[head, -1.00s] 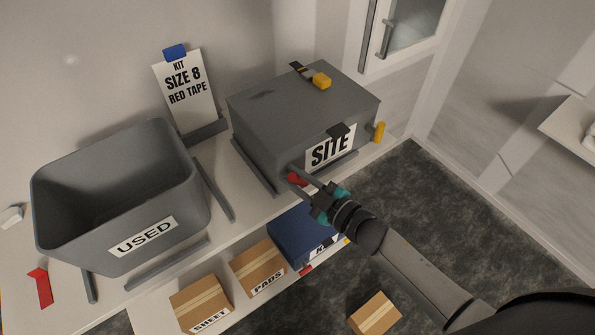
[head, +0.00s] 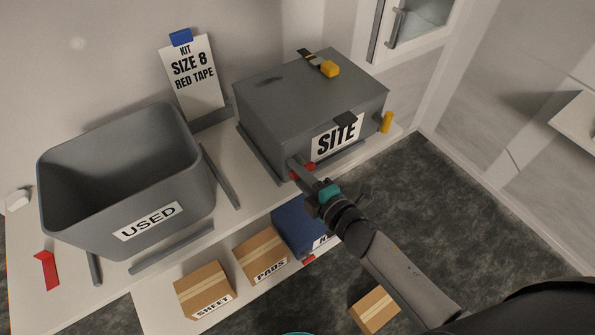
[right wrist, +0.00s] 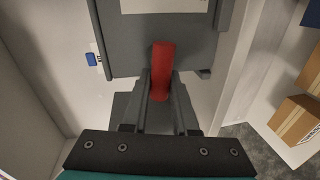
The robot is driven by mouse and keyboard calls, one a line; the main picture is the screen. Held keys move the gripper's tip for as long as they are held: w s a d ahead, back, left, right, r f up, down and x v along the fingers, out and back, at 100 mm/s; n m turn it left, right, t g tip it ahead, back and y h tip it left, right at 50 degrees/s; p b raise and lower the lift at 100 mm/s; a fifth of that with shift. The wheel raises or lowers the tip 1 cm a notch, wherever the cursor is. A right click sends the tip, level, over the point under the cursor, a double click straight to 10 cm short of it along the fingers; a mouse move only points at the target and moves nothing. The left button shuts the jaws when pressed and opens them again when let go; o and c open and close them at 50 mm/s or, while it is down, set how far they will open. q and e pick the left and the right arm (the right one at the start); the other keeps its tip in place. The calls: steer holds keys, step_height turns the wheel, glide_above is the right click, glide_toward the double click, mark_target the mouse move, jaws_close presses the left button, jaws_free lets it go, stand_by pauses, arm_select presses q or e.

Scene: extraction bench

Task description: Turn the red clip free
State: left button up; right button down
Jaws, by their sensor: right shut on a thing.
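The red clip (head: 308,167) is at the lower front of the grey SITE box (head: 275,130), near its left front corner. My right gripper (head: 298,168) is there with its fingers on the clip and partly hides it. In the right wrist view the red clip (right wrist: 162,72) stands up between the two dark fingers (right wrist: 160,100), which are shut on it. The clip's far end is against the grey box front (right wrist: 115,50); whether it is still fastened cannot be told. My left gripper is not in view.
A grey USED bin (head: 120,200) stands at left, with a red piece (head: 47,270) beside it. A sign (head: 193,80) stands behind. Yellow pieces are on the SITE box top (head: 329,69) and right side (head: 386,122). Cartons (head: 203,290) sit on the lower shelf.

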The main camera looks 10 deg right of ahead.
steer(key=shift+f+n, duration=0.15)
steer(key=shift+n, duration=0.35)
steer(key=c, duration=0.7)
jaws_free()
steer(key=shift+s, duration=0.1)
steer(key=b+v, duration=0.2)
steer(key=v, duration=1.3)
